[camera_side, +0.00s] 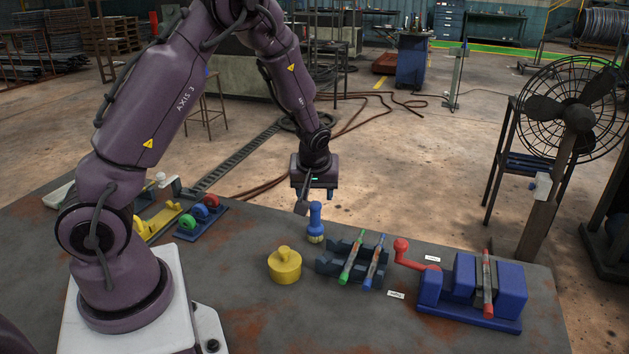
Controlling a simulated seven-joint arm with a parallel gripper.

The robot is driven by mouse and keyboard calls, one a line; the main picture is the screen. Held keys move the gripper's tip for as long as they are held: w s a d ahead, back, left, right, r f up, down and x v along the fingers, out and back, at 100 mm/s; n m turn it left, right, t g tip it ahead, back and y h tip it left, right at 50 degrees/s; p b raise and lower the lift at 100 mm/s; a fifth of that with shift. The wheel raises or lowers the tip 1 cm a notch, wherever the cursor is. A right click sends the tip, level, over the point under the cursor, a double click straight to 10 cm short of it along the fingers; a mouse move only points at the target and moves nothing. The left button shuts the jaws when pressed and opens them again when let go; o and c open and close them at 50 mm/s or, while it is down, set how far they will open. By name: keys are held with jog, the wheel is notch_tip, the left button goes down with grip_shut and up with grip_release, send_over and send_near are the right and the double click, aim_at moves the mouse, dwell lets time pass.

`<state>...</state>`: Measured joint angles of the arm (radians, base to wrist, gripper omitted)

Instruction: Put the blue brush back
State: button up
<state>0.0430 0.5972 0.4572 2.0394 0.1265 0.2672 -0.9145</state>
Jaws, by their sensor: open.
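A blue brush (315,216) stands upright on the table with a pale yellowish lower end, which looks like bristles. My gripper (315,201) is just above and behind it in the picture, pointing down, open and empty. One finger hangs at the left and the other at the right. I cannot tell from this view how far the gripper is from the brush's top. A dark rack (332,256) just right of the brush holds a green-ended stick (352,258) and a blue-ended stick (376,262), both lying slanted across it.
A yellow lidded pot (284,265) stands left of the rack. A red crank (413,257) and a blue vise-like block (463,277) holding a red-ended stick (488,285) are at the right. Small coloured rolls (197,213) sit at the left. The table's front middle is clear.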

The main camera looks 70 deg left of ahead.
jog(key=s+d+r+m+t+h, duration=0.1)
jog(key=s+d+r+m+h, duration=0.2)
jog(key=d+r, duration=0.4)
jog(key=s+d+r+m+t, duration=0.1)
jog(key=s+d+r+m, duration=0.3)
jog(key=r, duration=0.5)
jog(key=s+d+r+m, duration=0.2)
jog(key=s+d, duration=0.1)
jog(key=s, duration=0.2)
jog(key=s+d+r+m+t+h, duration=0.1)
jog(key=s+d+r+m, duration=0.2)
jog(key=s+d, duration=0.1)
jog(key=shift+s+r+m+t, duration=0.3)
jog(key=shift+s, duration=0.4)
